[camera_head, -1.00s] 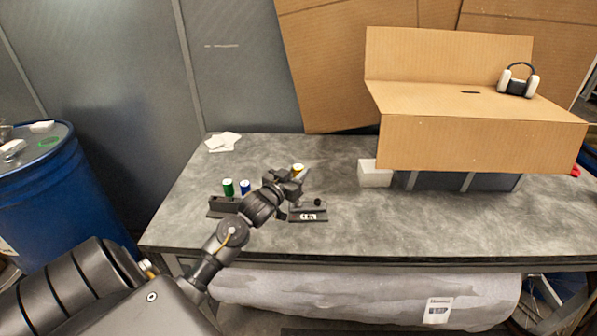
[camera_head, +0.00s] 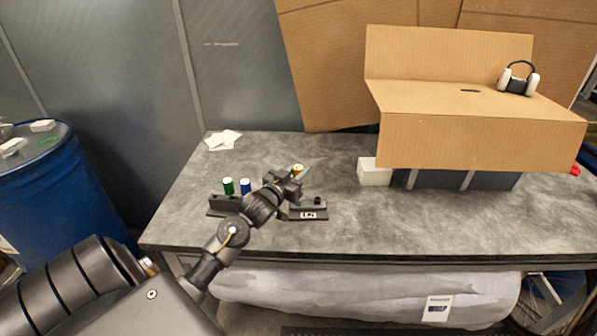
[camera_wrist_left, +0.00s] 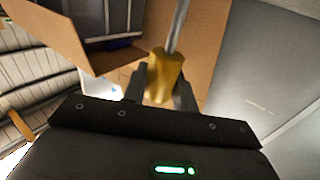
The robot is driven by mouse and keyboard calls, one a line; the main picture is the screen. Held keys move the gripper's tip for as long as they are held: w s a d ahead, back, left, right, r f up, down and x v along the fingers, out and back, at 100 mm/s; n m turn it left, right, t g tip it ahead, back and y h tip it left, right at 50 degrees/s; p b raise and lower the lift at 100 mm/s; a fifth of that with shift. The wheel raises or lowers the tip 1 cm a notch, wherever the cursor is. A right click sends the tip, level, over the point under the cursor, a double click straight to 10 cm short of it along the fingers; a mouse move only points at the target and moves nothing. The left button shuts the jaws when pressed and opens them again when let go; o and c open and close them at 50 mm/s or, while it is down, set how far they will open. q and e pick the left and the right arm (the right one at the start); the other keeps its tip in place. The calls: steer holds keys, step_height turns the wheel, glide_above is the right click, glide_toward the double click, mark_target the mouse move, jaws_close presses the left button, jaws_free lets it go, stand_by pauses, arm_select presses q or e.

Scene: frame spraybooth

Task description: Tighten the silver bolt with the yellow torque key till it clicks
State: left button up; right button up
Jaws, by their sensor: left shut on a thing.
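My left gripper (camera_head: 291,180) is shut on the yellow torque key (camera_head: 298,168) and holds it above the workbench. In the left wrist view, the yellow handle (camera_wrist_left: 163,77) sits between the two fingers, with its grey metal shaft pointing up and out of the picture. Just below the gripper in the head view, a dark fixture (camera_head: 308,214) with a small white label lies on the bench. A black knob or bolt head (camera_head: 318,200) stands on it. I cannot make out the silver bolt; the gripper may hide part of the fixture. My right gripper is out of view.
A dark rack (camera_head: 221,204) with a green-handled (camera_head: 228,186) and a blue-handled key (camera_head: 246,186) stands left of the gripper. A white block (camera_head: 375,173) and a large cardboard box (camera_head: 480,142) stand to the right. The bench's front right (camera_head: 430,225) is clear.

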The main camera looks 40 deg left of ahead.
arm_select(q)
steer(key=shift+f+b, duration=0.4)
steer(key=shift+f, duration=0.3)
steer(key=o, duration=0.4)
steer(key=shift+c, duration=0.2)
steer(key=c, duration=0.4)
steer(key=shift+o, duration=0.2)
steer(key=m+h, duration=0.1)
steer(key=h, duration=0.1)
steer(key=shift+a+r+m+h+p, duration=0.2)
steer(key=shift+m+h+p, duration=0.1)
steer(key=shift+m+p, duration=0.1)
steer(key=m+h, duration=0.2)
steer(key=h, duration=0.2)
steer(key=shift+f+m+h+b, duration=0.25)
steer(key=shift+m+h+b, duration=0.05)
steer(key=shift+m+b, duration=0.1)
steer(key=shift+d+r, duration=0.1)
steer(key=shift+d, duration=0.05)
steer(key=shift+r, duration=0.1)
steer(key=shift+r+p, duration=2.4)
steer(key=shift+p, duration=0.3)
